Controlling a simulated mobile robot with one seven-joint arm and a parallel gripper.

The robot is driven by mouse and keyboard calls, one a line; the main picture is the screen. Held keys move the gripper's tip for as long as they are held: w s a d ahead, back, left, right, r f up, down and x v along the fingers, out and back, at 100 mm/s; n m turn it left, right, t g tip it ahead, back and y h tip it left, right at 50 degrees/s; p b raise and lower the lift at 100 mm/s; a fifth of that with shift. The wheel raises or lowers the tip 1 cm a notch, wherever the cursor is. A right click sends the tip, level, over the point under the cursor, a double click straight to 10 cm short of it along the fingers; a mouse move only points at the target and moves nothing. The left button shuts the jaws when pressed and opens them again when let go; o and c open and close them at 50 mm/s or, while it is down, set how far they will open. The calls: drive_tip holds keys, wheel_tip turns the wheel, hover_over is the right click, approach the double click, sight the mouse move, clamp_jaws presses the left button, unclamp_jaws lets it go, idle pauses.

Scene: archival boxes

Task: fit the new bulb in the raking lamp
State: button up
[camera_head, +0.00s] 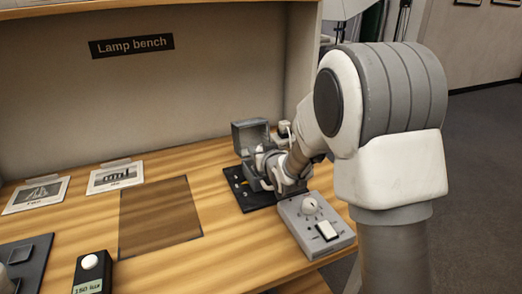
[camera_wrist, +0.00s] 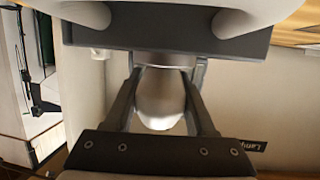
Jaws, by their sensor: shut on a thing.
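In the wrist view, a pale rounded bulb (camera_wrist: 160,100) sits between the two dark fingers of my gripper (camera_wrist: 165,85), which is shut on it. The bulb's rounded end points down in that picture, and a metallic collar (camera_wrist: 165,58) shows at its upper end. In the head view, my gripper (camera_head: 270,170) is low over the right part of the bench, beside a grey box-shaped housing (camera_head: 250,133) at the black tray. My arm hides much of this spot. I cannot tell which part is the raking lamp's socket, or whether the bulb touches it.
A black tray (camera_head: 259,201) lies under my gripper. A grey control box (camera_head: 320,240) with a dial and white switch stands close in front. A brown mat (camera_head: 160,218), two picture cards and a meter (camera_head: 91,272) reading about 150 lux are to the left. The back wall (camera_head: 200,85) stands behind.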

drive_tip(key=shift+f+b, duration=0.5)
drive_tip(key=shift+f, duration=0.1)
drive_tip(key=o, duration=1.1)
drive_tip(key=shift+r, duration=0.1)
drive_tip(key=shift+c, duration=0.2)
drive_tip(key=v, duration=1.1)
